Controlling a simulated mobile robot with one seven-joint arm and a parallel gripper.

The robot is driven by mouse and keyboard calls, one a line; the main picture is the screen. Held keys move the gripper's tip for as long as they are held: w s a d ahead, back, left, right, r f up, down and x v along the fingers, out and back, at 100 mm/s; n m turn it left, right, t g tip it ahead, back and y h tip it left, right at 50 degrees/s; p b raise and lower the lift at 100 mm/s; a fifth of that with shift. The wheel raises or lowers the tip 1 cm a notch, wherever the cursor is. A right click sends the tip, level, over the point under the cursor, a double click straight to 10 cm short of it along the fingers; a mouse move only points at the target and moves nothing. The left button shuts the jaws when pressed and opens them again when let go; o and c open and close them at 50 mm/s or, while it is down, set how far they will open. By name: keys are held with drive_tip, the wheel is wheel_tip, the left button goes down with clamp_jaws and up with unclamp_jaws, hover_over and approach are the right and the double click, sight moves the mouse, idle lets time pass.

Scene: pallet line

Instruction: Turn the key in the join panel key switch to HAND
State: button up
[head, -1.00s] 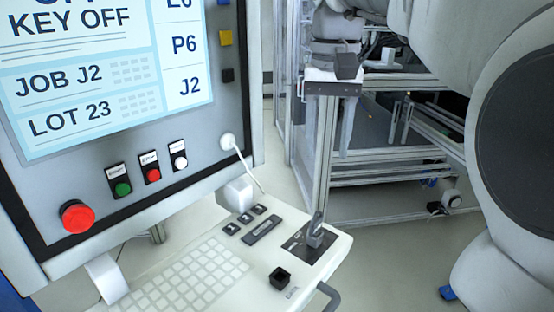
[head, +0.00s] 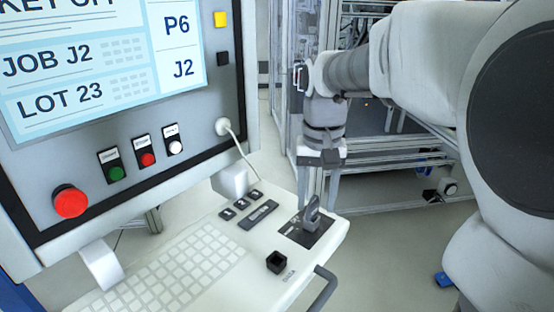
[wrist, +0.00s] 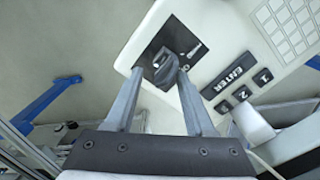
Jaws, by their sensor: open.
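The key (head: 312,212) is a dark grey grip standing up from the black key switch plate (head: 300,238) at the right end of the white console. In the wrist view the key (wrist: 167,72) lies between the two finger ends, and the black plate (wrist: 181,40) shows beyond it. My gripper (head: 317,203) points down over the switch. It is open, with one finger on each side of the key in the wrist view (wrist: 160,75). I cannot tell whether a finger touches the key. The plate's position markings are too small or partly covered to read.
The white console (head: 215,262) carries a keypad, small black buttons and a black square knob (head: 276,262). The screen (head: 100,75) behind shows JOB J2 and LOT 23. A red button (head: 70,201) sits below it. A grey handle (head: 323,288) sticks out at the console's right edge.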

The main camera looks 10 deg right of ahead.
clamp_jaws()
idle(0.3)
drive_tip(key=n, duration=0.4)
drive_tip(key=shift+a+n+p, duration=0.25)
drive_tip(key=shift+n+p, duration=0.15)
drive_tip(key=shift+o, duration=2.1)
unclamp_jaws()
drive_tip(key=shift+r, duration=0.1)
wheel_tip(320, 180, up, 7)
drive_tip(key=p, duration=0.6)
